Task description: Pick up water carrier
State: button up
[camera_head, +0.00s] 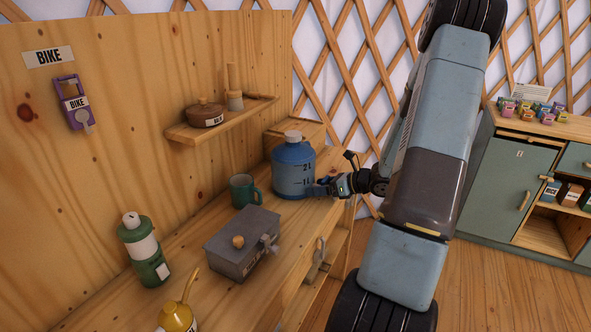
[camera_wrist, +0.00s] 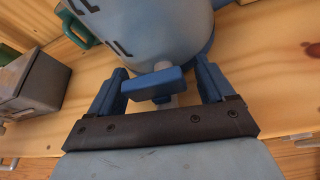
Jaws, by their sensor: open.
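The water carrier (camera_head: 293,168) is a blue jug with a pale cap, standing upright on the wooden workbench. In the wrist view the water carrier (camera_wrist: 150,30) fills the top middle, and a small blue spout or tap on a pale stem sticks out toward me. My gripper (camera_head: 318,188) is at the jug's lower right side. In the wrist view my gripper (camera_wrist: 160,88) is open, with one blue finger on each side of the tap. I cannot tell whether the fingers touch it.
A green mug (camera_head: 243,190) stands just left of the jug, and a grey metal box (camera_head: 240,245) is in front. A green bottle (camera_head: 144,250) and a yellow oil can (camera_head: 177,317) are nearer. A wall shelf (camera_head: 222,122) hangs above. Green cabinets (camera_head: 508,180) stand at right.

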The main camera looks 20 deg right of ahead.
grip_shut()
dwell(0.7)
